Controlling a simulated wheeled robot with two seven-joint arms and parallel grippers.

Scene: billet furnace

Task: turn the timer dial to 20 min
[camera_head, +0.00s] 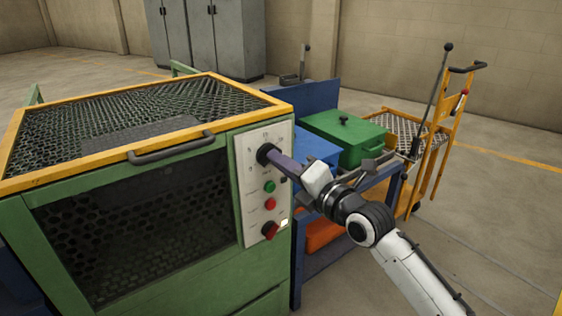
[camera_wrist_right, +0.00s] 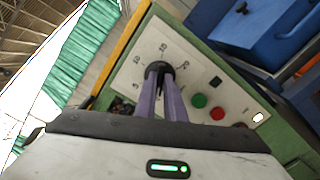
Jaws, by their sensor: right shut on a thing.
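The black timer dial (camera_head: 264,153) is at the top of the pale control panel (camera_head: 246,212) on the green furnace (camera_head: 215,262). In the right wrist view the dial (camera_wrist_right: 155,68) has printed numbers around it, but its pointer cannot be made out. My right gripper (camera_head: 276,160) reaches in from the right. Its two purple fingers, also in the wrist view (camera_wrist_right: 165,78), are shut on the dial from either side. My left gripper is out of view.
Below the dial sit a green button (camera_head: 269,187), a red button (camera_head: 270,204) and a red knob (camera_head: 270,231). A blue bench with a green lidded box (camera_head: 345,138) stands close behind my right arm. A yellow trolley (camera_head: 437,140) stands further right.

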